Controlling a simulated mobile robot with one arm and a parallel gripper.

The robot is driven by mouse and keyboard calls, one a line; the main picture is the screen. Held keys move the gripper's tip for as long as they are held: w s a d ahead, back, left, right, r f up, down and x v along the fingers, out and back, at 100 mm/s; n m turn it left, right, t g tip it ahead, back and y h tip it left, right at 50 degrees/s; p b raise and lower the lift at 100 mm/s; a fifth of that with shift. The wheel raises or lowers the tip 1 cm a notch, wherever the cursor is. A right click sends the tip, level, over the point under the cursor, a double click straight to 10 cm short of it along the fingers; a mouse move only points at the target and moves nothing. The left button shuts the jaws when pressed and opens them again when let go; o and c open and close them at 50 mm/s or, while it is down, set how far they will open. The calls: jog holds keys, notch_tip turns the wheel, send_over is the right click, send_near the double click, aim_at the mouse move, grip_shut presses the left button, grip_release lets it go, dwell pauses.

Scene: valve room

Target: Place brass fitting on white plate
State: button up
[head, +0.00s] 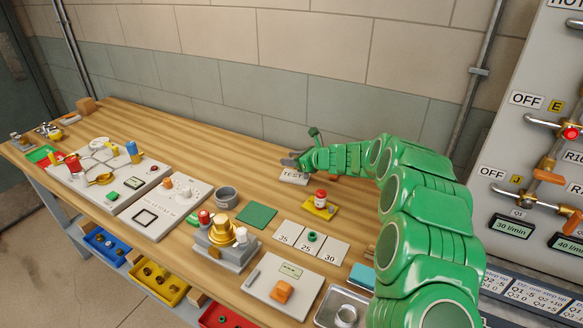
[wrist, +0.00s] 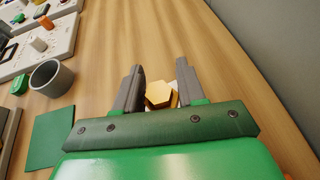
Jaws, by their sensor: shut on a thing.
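My gripper (head: 289,160) is at the back of the wooden bench, just above a white plate marked TEST (head: 294,178). In the wrist view my gripper (wrist: 158,75) has its two grey fingers on either side of a brass fitting (wrist: 160,94) with a hexagonal head, and is shut on it. The fitting is hidden in the head view. A small patch of white shows behind the fitting in the wrist view. I cannot tell whether the fitting touches the plate.
A yellow block with a red-capped part (head: 320,204) stands near the plate. White number tiles (head: 337,251), a green mat (head: 257,215) and a grey cup (head: 225,196) lie nearer the front. The wall (head: 250,120) is close behind. Bare wood lies left of my gripper.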

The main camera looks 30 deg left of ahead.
aim_at(293, 174)
jog(key=shift+w+a+f, duration=0.2)
jog(key=shift+a+f, duration=0.05)
jog(key=shift+f, duration=1.65)
jog(key=shift+f, duration=0.1)
jog(key=o, duration=1.2)
jog(key=shift+d+r, duration=0.3)
jog(key=shift+d, duration=0.15)
jog(key=v, duration=1.1)
jog(key=shift+s, duration=0.1)
